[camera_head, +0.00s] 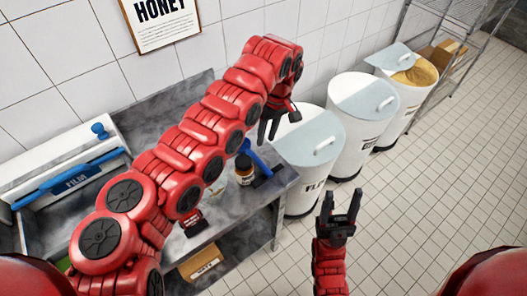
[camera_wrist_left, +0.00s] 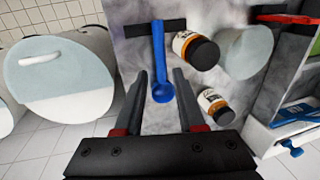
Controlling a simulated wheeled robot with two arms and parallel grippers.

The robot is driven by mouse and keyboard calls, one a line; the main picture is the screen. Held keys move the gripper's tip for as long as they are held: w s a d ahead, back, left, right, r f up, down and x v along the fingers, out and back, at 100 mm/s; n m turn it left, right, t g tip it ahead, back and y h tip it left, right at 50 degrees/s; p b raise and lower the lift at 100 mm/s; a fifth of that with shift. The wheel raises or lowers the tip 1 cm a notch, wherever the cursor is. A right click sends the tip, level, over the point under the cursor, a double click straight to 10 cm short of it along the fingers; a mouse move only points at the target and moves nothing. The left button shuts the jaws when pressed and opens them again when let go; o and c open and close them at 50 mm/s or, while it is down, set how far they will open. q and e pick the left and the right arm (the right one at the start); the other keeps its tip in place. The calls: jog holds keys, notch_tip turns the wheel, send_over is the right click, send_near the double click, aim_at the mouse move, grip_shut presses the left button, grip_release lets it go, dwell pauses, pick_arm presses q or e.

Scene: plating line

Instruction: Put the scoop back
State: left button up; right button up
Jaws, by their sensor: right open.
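The blue scoop (camera_head: 253,157) lies at the right end of the grey worktop, across a dark strip. It also shows in the left wrist view (camera_wrist_left: 159,55), its round end towards my gripper. My left gripper (camera_head: 269,129) hangs over the worktop's right end, near the scoop. In the left wrist view my left gripper (camera_wrist_left: 161,98) has its fingers wide apart, with the scoop's round end seen between them; it looks empty. My right gripper (camera_head: 341,206) is open and empty, pointing up above the tiled floor.
A brown jar (camera_head: 244,171) stands beside the scoop; a second jar (camera_wrist_left: 215,106) shows in the left wrist view. White bins (camera_head: 313,185), (camera_head: 361,137) line the wall; the far bin (camera_head: 408,105) is partly open with yellowish contents. A film box (camera_head: 70,185) stands left.

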pick_arm(q)
jog(key=shift+v, duration=0.85)
